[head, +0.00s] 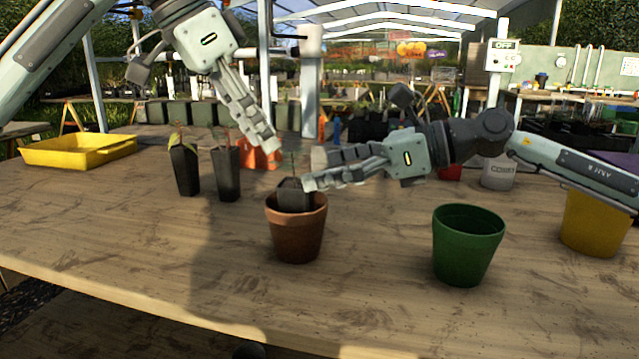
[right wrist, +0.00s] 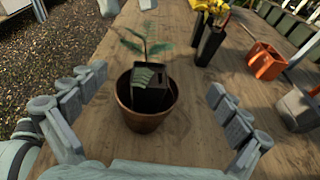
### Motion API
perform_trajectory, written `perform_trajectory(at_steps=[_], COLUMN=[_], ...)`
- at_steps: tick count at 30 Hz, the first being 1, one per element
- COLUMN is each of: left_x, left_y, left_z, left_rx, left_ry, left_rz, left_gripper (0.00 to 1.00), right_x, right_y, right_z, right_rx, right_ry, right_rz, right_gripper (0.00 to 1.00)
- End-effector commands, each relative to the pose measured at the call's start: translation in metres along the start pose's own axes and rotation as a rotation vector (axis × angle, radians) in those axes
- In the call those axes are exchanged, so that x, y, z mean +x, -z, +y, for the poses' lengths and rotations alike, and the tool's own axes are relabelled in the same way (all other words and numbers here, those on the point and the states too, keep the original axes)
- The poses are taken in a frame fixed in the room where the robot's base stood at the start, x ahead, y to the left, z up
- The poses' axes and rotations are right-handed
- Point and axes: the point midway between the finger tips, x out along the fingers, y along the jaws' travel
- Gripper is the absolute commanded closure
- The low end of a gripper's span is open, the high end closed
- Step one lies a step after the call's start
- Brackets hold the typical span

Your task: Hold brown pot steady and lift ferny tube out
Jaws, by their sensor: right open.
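The brown pot (head: 297,240) stands upright on the wooden table in the head view. A black tube (head: 292,198) sits inside it, its upper part above the rim and slightly tilted. The right wrist view shows the green ferny leaves (right wrist: 150,45) growing from the tube (right wrist: 150,98) in the pot (right wrist: 143,123). My right gripper (head: 312,172) is open, its fingertips close to the tube; in the right wrist view its fingers flank the pot, with gaps on both sides. My left gripper (head: 272,145) hangs above and behind the pot, apart from it; its opening is unclear.
Two more black tubes (head: 184,170) (head: 227,172) stand at the left, near a yellow tray (head: 80,151). A green pot (head: 467,246) and a yellow pot (head: 592,225) stand at the right. The table's front is clear.

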Motion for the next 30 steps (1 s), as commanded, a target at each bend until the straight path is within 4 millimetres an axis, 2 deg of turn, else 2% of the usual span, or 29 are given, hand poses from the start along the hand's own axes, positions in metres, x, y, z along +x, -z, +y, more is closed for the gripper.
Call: perform_trajectory(at_steps=[1,3,7,11,21,25,30], left_x=[0.0,0.0,0.0,0.0,0.0,0.0,0.0], left_y=[0.0,0.0,0.0,0.0,0.0,0.0,0.0], left_z=[0.0,0.0,0.0,0.0,0.0,0.0,0.0], left_rx=[0.0,0.0,0.0,0.0,0.0,0.0,0.0], left_ry=[0.0,0.0,0.0,0.0,0.0,0.0,0.0], left_rz=[0.0,0.0,0.0,0.0,0.0,0.0,0.0], left_gripper=[0.66,0.66,0.66,0.66,0.66,0.66,0.66], right_x=[0.006,0.012,0.019,0.031,0.081,0.091,0.095], right_y=[0.015,0.029,0.044,0.047,0.051,0.052,0.053], right_z=[0.003,0.006,0.009,0.01,0.011,0.011,0.011], right_rx=[-0.011,-0.029,-0.046,-0.049,-0.047,-0.046,-0.046], right_ry=[-0.01,-0.018,-0.028,-0.031,-0.029,-0.029,-0.027], right_rz=[0.031,0.062,0.094,0.098,0.097,0.096,0.096], right_gripper=[0.0,0.0,0.0,0.0,0.0,0.0,0.0])
